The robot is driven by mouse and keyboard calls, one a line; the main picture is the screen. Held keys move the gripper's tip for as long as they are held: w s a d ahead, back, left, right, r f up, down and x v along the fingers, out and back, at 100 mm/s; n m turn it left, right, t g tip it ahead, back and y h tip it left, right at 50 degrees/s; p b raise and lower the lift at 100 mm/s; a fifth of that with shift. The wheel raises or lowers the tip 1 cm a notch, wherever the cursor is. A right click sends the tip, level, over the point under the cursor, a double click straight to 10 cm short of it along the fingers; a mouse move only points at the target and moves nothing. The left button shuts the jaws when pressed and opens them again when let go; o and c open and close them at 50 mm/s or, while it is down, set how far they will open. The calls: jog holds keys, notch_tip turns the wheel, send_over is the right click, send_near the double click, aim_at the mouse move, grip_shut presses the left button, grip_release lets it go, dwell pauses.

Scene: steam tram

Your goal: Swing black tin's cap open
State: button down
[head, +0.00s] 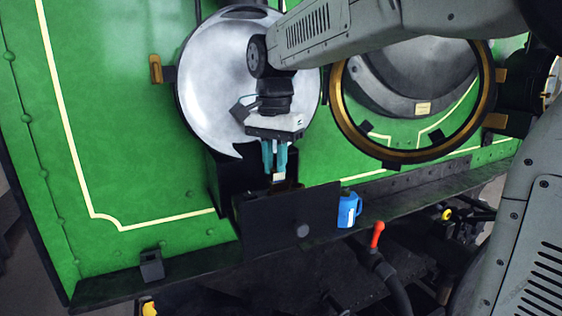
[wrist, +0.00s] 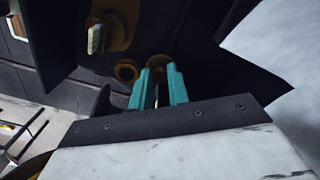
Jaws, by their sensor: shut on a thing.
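The black tin (head: 235,178) is a dark box on the green wall below the round silver door. A flat black panel with a grey round knob stands at its front; it looks like the tin's cap (head: 270,222), swung away from the box. My gripper (head: 274,168) points down with its teal fingers at the tin's top opening, behind the panel. A small pale piece shows just below the fingertips. In the wrist view the fingers (wrist: 158,84) are close together, shut on a thin part that they mostly hide. Brass rings and a brass tab (wrist: 97,38) lie beyond them.
The silver door (head: 215,85) is right behind my gripper. A brass-rimmed round opening (head: 338,120) is to the right. A blue can (head: 348,208) stands on the ledge just right of the panel, and a red-handled lever (head: 377,235) rises below it. The green wall to the left is mostly clear.

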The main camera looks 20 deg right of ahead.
dwell(0.5)
jog(key=c, duration=1.3)
grip_release()
jog(key=shift+r, duration=0.3)
jog(key=r, duration=0.3)
jog(key=shift+s+d+r, duration=0.1)
jog(key=shift+s+r, duration=0.05)
jog(key=shift+s, duration=0.2)
jog(key=s, duration=1)
jog(key=s+r, duration=0.1)
jog(key=s, duration=0.4)
jog(key=shift+s+a+r, duration=0.1)
jog(key=shift+s+a, duration=0.05)
jog(key=shift+a, duration=0.05)
